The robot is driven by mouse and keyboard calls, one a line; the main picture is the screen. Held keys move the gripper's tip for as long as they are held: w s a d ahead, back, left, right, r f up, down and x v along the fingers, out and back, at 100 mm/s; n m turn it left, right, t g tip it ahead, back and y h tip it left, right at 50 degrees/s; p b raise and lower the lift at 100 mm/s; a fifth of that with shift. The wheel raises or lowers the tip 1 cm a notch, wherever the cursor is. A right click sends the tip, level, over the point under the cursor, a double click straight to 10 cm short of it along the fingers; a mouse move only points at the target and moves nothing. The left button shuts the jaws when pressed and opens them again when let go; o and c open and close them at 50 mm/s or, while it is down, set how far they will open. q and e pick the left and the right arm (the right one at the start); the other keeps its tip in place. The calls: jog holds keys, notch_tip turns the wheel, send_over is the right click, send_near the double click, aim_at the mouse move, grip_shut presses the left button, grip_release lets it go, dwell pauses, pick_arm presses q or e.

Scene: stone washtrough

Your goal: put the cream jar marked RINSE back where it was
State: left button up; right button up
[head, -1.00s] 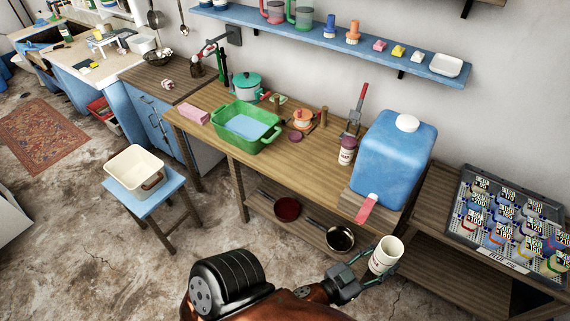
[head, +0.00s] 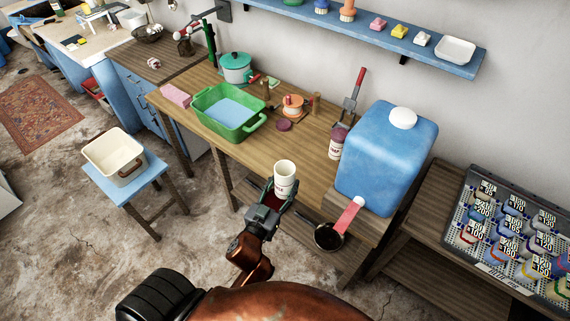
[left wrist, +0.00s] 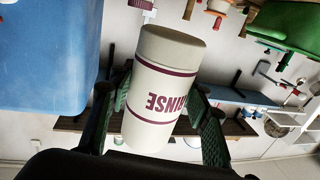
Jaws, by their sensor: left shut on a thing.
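The cream jar marked RINSE is held by my left gripper (head: 272,200). In the head view the jar (head: 285,175) is upright with an open top, in front of the wooden bench's front edge. In the left wrist view the jar (left wrist: 165,90) shows dark red bands and the word RINSE upside down, with green finger pads (left wrist: 165,120) on both sides. The wooden bench (head: 235,155) has bare top between the green basin and the blue water container. A similar jar with a purple lid (head: 337,143) stands at its back. My right gripper is not in view.
A green basin (head: 228,112), a purple disc (head: 284,125) and an orange item (head: 293,105) stand on the bench. A black pan (head: 328,237) is on the lower shelf.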

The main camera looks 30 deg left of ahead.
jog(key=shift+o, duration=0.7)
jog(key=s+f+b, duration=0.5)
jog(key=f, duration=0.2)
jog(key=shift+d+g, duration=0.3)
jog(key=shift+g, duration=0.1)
pick_arm(q)
jog(key=w+a+f+n+y+b, duration=0.2)
jog(key=w+a, duration=0.7)
jog(key=a, duration=0.4)
jog(key=w+f+b, duration=0.1)
jog(key=w+f, duration=0.1)
jog(key=w, duration=0.2)
jog(key=w+f+b, duration=0.2)
jog(key=w+f, duration=0.1)
jog(key=w, duration=0.1)
jog(key=w+f+b, duration=0.2)
jog(key=w+f, duration=0.1)
jog(key=w, duration=0.1)
jog(key=shift+w+f, duration=0.15)
jog(key=shift+w, duration=0.05)
jog(key=shift+w+f, duration=0.2)
jog(key=shift+w, duration=0.05)
jog(key=f, duration=0.1)
jog(key=f+b, duration=0.2)
jog(key=shift+w+f, duration=0.3)
jog(key=shift+f, duration=0.2)
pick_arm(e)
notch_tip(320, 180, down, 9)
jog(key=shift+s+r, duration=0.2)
